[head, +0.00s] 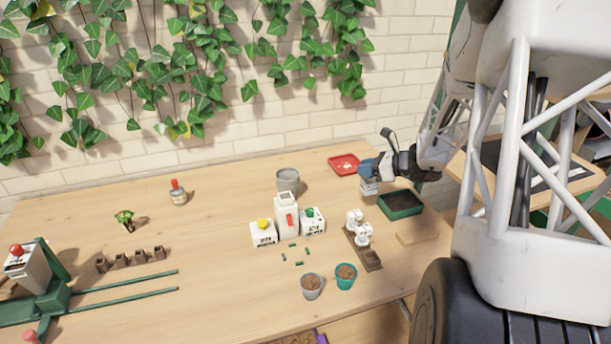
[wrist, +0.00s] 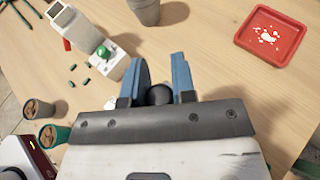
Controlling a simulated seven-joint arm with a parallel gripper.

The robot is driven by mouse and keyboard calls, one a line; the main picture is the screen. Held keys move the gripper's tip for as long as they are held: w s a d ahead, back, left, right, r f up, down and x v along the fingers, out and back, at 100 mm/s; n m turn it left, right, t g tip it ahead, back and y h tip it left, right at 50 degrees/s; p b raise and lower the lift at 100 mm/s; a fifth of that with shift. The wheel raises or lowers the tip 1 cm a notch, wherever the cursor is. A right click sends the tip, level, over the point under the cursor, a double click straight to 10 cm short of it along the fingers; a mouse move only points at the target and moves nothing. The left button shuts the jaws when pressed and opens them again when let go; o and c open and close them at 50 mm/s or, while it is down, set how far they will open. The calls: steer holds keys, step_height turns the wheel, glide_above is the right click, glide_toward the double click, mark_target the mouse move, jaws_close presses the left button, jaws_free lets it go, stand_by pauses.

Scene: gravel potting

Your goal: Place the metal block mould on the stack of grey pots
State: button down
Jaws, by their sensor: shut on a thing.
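The metal block mould (head: 369,187) hangs below my gripper (head: 367,170) in the head view, a small grey block held above the table. In the wrist view my gripper (wrist: 161,64) has its two blue fingers on either side of a dark round knob (wrist: 159,95), which looks like the mould's handle; the rest of the mould is hidden there. The stack of grey pots (head: 288,182) stands upright at the back of the table, left of my gripper and apart from it. It also shows at the top of the wrist view (wrist: 146,12).
A red tray (head: 344,172) with white bits lies behind my gripper, and a dark green tray (head: 401,212) lies to its right. White dispensers (head: 286,222) stand in front of the pots. Two soil-filled pots (head: 346,284) stand near the front edge.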

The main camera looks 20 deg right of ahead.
steer(key=w+a+r, duration=0.5)
steer(key=w+a, duration=0.3)
steer(key=a, duration=0.3)
steer(key=w+a+r, duration=0.6)
steer(key=w+a, duration=0.2)
steer(key=a, duration=0.3)
step_height(320, 180, down, 6)
steer(key=shift+f, duration=0.1)
steer(key=shift+f, duration=1.85)
steer(key=shift+f, duration=0.15)
